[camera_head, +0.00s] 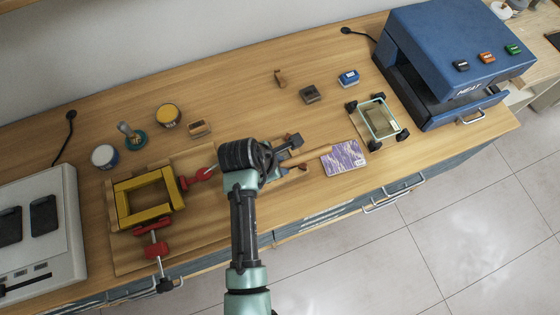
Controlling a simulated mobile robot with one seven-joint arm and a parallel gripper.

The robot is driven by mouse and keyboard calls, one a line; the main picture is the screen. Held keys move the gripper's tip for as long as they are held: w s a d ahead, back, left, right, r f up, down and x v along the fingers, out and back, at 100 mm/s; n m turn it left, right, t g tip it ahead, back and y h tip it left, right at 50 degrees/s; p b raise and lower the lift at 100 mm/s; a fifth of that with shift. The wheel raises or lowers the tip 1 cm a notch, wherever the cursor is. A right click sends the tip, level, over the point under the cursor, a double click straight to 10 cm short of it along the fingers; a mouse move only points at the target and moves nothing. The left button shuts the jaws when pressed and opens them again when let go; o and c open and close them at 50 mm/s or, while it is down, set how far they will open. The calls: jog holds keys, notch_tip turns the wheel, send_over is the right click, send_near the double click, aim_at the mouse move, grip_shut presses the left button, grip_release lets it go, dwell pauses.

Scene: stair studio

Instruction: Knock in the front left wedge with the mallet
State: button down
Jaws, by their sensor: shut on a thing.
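A yellow frame (146,217) lies on a wooden board (205,225) at the left of the bench, with a red clamp (155,251) at its front and a red clamp (203,174) at its right. Small wood pieces at its left edge may be wedges; they are too small to tell apart. My gripper (287,150) is over the middle of the bench, right of the frame and apart from it. It is shut on a thin wooden handle, apparently the mallet's (308,157). My wrist hides part of it, and the mallet's head is not clear.
A grey machine (65,235) stands at the left and a blue heat press (440,60) at the right. Two round tins (105,157) (168,115) and a brush pot (134,138) stand behind the frame. A patterned card (343,158) and a glass-topped stand (380,120) lie right of my gripper.

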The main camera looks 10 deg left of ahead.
notch_tip(320, 180, down, 6)
jog(key=b, duration=0.3)
jog(key=shift+r, duration=0.5)
notch_tip(320, 180, up, 6)
jog(key=p, duration=0.6)
jog(key=shift+r+p, duration=0.1)
jog(key=shift+p, duration=0.2)
